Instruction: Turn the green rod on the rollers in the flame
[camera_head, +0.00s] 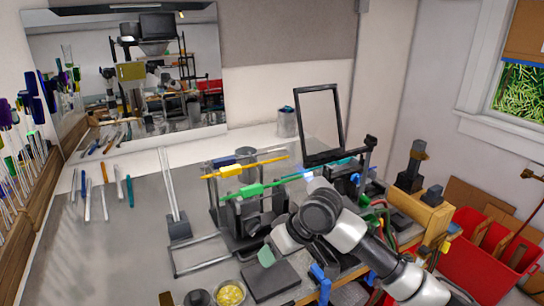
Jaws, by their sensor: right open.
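The green rod (277,184) lies across the roller stand (243,217), slightly tilted in the picture, with a bright green block (251,190) around it. Its right end reaches a pale blue glow, apparently the flame (308,174), at the burner. My right gripper (262,240) is open, at the end of the white and black arm from the lower right. It is low in front of the stand, below the green rod; its fingers are small and partly lost against dark parts. I cannot tell whether it touches anything. My left gripper is out of view.
A yellow rod (268,161) lies behind the green one. A black-framed panel (319,124) stands behind the burner. A dark plate (271,281) and a bowl of yellow bits (230,294) are in front. Loose tools lie at left; red bins (480,262) stand at right.

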